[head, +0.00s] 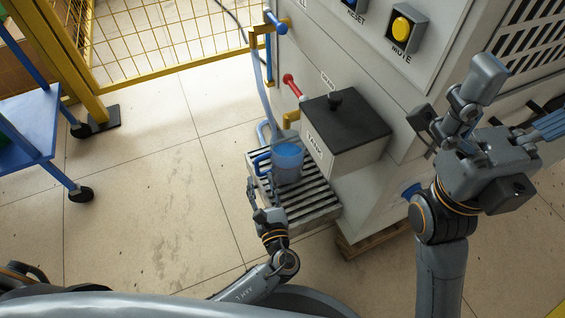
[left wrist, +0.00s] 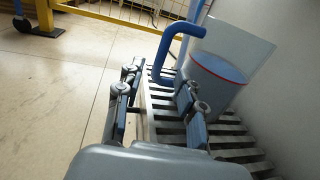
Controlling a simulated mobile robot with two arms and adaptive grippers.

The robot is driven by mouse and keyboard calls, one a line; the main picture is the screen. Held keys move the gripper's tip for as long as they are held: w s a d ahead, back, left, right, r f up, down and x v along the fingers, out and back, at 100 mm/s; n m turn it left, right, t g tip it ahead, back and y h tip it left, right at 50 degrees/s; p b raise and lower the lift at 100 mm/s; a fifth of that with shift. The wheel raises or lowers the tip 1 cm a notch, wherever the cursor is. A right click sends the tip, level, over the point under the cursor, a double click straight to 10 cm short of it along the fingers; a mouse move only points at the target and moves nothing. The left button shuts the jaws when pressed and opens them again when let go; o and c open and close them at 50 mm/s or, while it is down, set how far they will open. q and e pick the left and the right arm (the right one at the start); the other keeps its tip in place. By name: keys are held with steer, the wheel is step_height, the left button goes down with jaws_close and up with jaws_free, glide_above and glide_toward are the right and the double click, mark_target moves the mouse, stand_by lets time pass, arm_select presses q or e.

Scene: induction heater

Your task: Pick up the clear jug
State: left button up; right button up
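The clear jug (head: 287,162) holds blue liquid and stands upright on a slatted grate (head: 318,208) beside the machine. In the left wrist view the jug (left wrist: 218,82) is at upper right, with its blue handle (left wrist: 168,42) facing left. My left gripper (head: 262,198) is at the grate's left side, near the jug's handle side. In the left wrist view my left gripper (left wrist: 158,84) is open, its fingers apart, with the handle's lower end showing between the fingertips. Contact cannot be told. My right gripper (head: 540,125) is at the right, partly cut off, away from the jug.
A grey tank (head: 345,150) with a black lid juts from the machine (head: 400,70) just right of the jug. Pipes and a hose (head: 258,85) run behind it. A yellow fence (head: 180,55) and blue cart (head: 30,120) stand at left. The floor between is clear.

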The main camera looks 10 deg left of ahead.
mark_target(258, 172)
arm_select(q)
steer(key=b+x, duration=0.2)
steer(key=x, duration=0.2)
steer(key=shift+a, duration=0.1)
steer(key=shift+w+a+r, duration=0.1)
steer(key=shift+w+a, duration=0.05)
steer(key=shift+w, duration=0.3)
jaws_close()
steer(key=shift+r, duration=0.1)
